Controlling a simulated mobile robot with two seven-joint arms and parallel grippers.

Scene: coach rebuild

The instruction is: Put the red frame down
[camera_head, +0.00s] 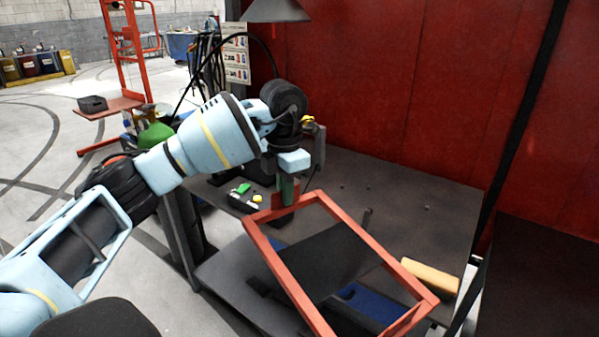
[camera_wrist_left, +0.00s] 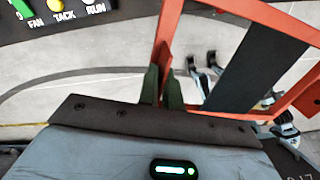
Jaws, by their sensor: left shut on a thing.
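The red frame (camera_head: 285,278) is an open rectangle that slants across the head view over the dark workbench (camera_head: 415,205). My left gripper (camera_head: 287,190) is shut on the frame near its upper-left corner. In the left wrist view, the green fingers of my left gripper (camera_wrist_left: 162,86) pinch a bar of the red frame (camera_wrist_left: 169,38). A dark panel (camera_head: 318,262) shows inside the frame's opening. I cannot tell whether the frame's lower end touches anything. My right gripper is out of view.
A yellow-tan block (camera_head: 430,277) lies near the frame's right corner. A blue item (camera_head: 368,302) shows through the frame. A control box (camera_wrist_left: 75,12) with FAN, TACK and RUN labels is close to the gripper. A red wall (camera_head: 400,80) stands behind the bench.

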